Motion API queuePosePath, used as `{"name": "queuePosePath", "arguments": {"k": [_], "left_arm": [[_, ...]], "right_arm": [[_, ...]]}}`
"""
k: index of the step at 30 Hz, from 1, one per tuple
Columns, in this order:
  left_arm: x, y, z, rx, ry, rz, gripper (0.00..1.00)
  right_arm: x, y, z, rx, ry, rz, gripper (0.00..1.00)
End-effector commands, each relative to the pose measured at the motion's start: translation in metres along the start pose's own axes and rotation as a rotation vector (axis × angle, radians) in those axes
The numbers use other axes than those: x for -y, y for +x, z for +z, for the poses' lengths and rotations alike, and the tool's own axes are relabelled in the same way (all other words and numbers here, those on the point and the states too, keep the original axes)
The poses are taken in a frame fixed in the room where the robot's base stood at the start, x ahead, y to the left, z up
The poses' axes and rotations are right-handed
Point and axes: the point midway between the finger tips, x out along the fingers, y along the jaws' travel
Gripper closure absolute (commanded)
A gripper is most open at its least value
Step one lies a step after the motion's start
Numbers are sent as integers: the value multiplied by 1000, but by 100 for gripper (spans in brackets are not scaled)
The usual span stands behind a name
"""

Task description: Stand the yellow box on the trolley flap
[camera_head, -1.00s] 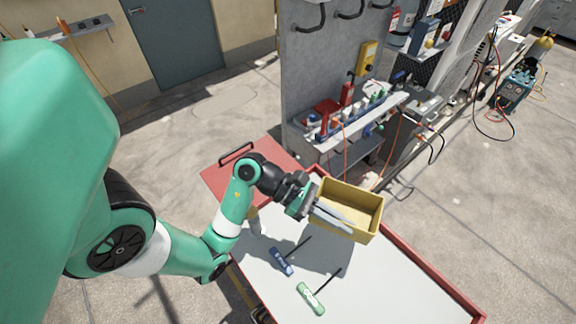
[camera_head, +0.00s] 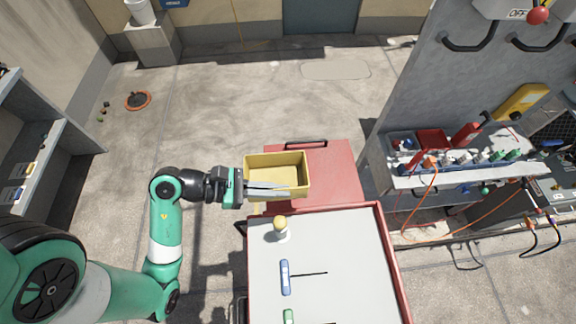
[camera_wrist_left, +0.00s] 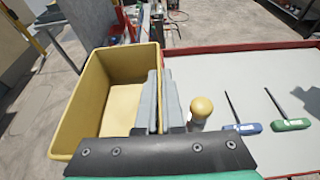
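The yellow box (camera_head: 290,160) is an open-topped bin, upright and empty. My left gripper (camera_head: 268,189) is shut on its near wall, with the fingers along that wall. The wrist view shows the fingers (camera_wrist_left: 159,100) gripping the wall of the yellow box (camera_wrist_left: 85,100). The red trolley flap (camera_head: 338,175) extends from the far end of the trolley (camera_head: 350,245). In the head view the box overlaps the flap's left part and sticks out past its left edge. It looks raised, but its exact height is unclear. My right gripper is not in view.
On the grey trolley top are a yellow-knobbed item (camera_head: 281,228), a blue-handled screwdriver (camera_head: 286,277) and a green-handled one (camera_head: 288,316). A dark handle (camera_head: 306,144) lines the flap's far edge. A grey panel with a cluttered shelf (camera_head: 460,172) stands right. The flap's right part is clear.

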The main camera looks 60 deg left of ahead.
Motion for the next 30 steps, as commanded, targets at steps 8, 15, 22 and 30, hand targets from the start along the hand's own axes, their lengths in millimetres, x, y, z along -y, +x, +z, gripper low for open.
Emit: {"name": "queuePosePath", "arguments": {"k": [8,15,22,30], "left_arm": [[2,5,-3,1,2,-2,100],[-28,62,-14,2,5,-6,100],[-57,119,-41,0,1,-3,100],[-67,138,-51,0,2,-1,100]], "right_arm": [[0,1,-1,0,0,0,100],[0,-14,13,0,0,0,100],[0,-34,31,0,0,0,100],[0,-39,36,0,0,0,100]]}}
